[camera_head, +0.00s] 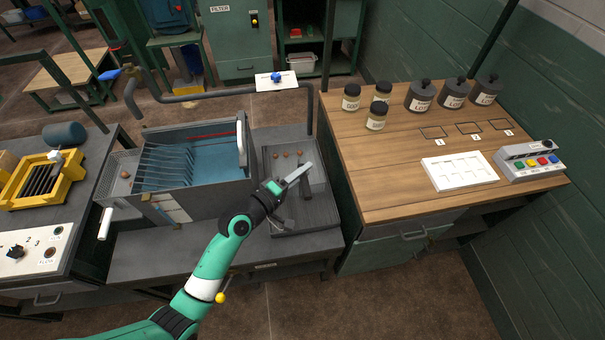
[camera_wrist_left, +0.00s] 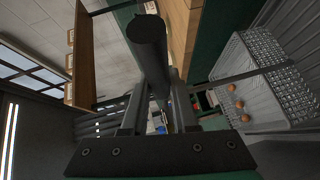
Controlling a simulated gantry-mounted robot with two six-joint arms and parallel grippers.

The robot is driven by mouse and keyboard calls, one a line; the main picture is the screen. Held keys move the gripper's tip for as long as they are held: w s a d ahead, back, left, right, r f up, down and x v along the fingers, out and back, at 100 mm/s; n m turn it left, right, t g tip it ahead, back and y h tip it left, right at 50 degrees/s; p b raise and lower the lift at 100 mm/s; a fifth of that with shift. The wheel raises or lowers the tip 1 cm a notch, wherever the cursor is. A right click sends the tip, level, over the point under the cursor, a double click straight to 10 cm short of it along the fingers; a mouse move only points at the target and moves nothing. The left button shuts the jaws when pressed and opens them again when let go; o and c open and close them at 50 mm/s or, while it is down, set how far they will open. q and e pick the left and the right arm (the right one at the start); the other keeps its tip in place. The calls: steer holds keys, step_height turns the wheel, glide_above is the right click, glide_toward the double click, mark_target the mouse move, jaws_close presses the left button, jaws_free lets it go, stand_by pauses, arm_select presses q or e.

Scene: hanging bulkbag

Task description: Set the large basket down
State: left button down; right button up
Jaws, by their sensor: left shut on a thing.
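The large basket (camera_head: 322,211) is a grey mesh basket at the right end of the bench, with three small brown round things in it. Its mesh wall (camera_wrist_left: 282,55) shows at the right of the wrist view. My left gripper (camera_head: 301,171) is over the basket, its fingers pointing up and right. In the wrist view the fingers (camera_wrist_left: 152,100) are shut on a dark round bar, seemingly the basket's handle (camera_wrist_left: 147,42). I cannot tell whether the basket's underside touches the bench. My right gripper is not in view.
A blue tank (camera_head: 205,160) with a slatted rack stands just left of the basket. A grey pipe (camera_head: 215,93) runs behind them. The wooden table (camera_head: 385,180) at right holds jars, a white tray (camera_head: 459,171) and a button box (camera_head: 530,160). The bench front (camera_head: 190,262) is clear.

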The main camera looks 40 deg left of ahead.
arm_select(q)
steer(key=c, duration=0.7)
jaws_free()
steer(key=shift+f, duration=0.1)
steer(key=shift+s+r, duration=0.1)
steer(key=shift+r, duration=0.15)
steer(key=s, duration=0.4)
steer(key=s+r+p, duration=0.1)
steer(key=s, duration=0.6)
steer(key=shift+s+d+r+p, duration=0.25)
steer(key=shift+s+p, duration=0.1)
